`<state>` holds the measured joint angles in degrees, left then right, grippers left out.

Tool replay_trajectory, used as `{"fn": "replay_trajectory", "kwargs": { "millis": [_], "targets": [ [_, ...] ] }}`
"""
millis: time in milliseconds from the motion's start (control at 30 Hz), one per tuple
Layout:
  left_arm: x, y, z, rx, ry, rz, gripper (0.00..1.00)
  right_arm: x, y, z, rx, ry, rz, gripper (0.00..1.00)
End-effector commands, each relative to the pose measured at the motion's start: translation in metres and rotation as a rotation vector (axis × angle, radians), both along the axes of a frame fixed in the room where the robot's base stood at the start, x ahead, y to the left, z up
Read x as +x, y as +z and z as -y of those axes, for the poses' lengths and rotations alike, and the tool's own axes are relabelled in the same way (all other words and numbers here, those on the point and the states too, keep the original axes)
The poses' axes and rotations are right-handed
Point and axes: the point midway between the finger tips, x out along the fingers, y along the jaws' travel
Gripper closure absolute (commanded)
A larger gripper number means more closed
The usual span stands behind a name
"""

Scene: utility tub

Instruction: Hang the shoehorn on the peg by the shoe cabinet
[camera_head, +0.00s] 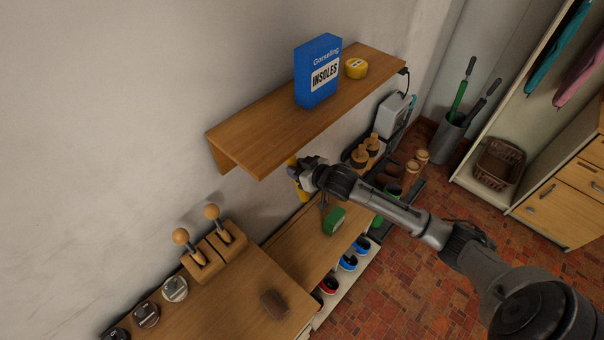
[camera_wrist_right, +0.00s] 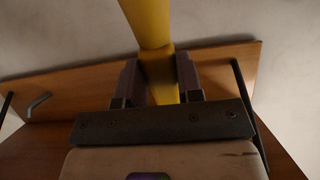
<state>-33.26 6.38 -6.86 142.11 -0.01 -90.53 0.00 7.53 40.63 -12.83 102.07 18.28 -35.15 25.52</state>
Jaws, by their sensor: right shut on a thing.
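A yellow shoehorn (camera_head: 292,175) is in my right gripper (camera_head: 305,178), just below the wall shelf and close to the wall. In the right wrist view, the shoehorn (camera_wrist_right: 148,22) runs up between the two fingers of the right gripper (camera_wrist_right: 158,82), which are shut on it. Its far end is out of that view. A small grey bent peg (camera_wrist_right: 39,104) shows at the left of that view, against a wooden board (camera_wrist_right: 85,88); it stands apart from the shoehorn. In the head view I cannot make out the peg. My left gripper is not in view.
The wall shelf (camera_head: 245,135) bears a blue insoles box (camera_head: 318,72) and a yellow tin (camera_head: 356,68). A green item (camera_head: 334,220) lies below the gripper. A brush (camera_head: 274,304) and shoe trees (camera_head: 200,252) are on the near cabinet top. Red tiled floor (camera_head: 400,285) is open at right.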

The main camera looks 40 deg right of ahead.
Motion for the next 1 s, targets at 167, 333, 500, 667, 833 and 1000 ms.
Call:
{"fn": "replay_trajectory", "kwargs": {
  "millis": [167, 333, 500, 667, 833, 1000],
  "targets": [
    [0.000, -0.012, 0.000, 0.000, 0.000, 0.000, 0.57, 0.011, -0.003, 0.000, -0.001, 0.000, 0.001, 0.92],
    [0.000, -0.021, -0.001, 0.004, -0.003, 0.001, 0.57, 0.021, -0.003, -0.001, -0.001, -0.001, 0.002, 0.92],
    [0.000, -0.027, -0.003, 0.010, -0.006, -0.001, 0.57, 0.029, -0.004, -0.002, 0.000, 0.000, -0.001, 0.92],
    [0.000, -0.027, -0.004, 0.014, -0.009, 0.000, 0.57, 0.035, -0.009, -0.002, 0.001, 0.000, 0.000, 0.92],
    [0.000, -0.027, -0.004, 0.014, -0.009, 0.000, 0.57, 0.038, -0.013, -0.002, 0.001, 0.000, -0.001, 0.92],
    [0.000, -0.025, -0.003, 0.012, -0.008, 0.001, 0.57, 0.040, -0.017, -0.002, 0.000, 0.000, 0.000, 0.92]
  ]
}}
